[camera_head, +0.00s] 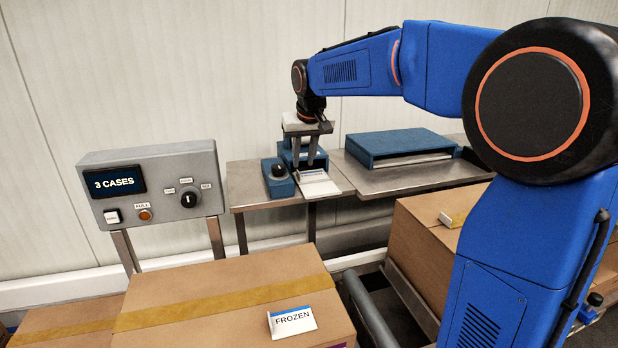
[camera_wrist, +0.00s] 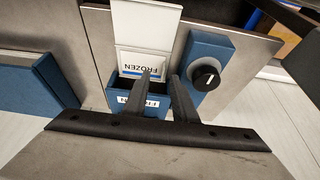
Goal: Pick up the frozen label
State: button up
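A white frozen label (camera_wrist: 143,62) with a blue stripe sticks out of a blue label dispenser (camera_wrist: 120,95) in the wrist view. In the head view a white label (camera_head: 318,184) shows at the dispenser's front on the metal side table. My gripper (camera_head: 304,161) is over the dispenser. In the wrist view its two fingers (camera_wrist: 160,76) are apart with nothing between them, close to the label's edge. I cannot tell whether a finger touches it. Another frozen label (camera_head: 292,321) lies on the cardboard case at the front.
A dark knob (camera_wrist: 206,78) sits on a blue block beside the dispenser. A blue flat box (camera_head: 400,146) stands to the right on the metal table (camera_head: 420,180). A control panel (camera_head: 150,183) reads "3 CASES". Cardboard cases (camera_head: 220,285) fill the front.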

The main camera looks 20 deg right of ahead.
aim_at(312, 173)
jog(key=shift+a+x, duration=0.2)
jog(key=shift+x, duration=1.1)
jog(key=shift+a+x, duration=0.15)
jog(key=shift+x, duration=1.2)
jog(key=shift+w, duration=0.1)
grip_shut()
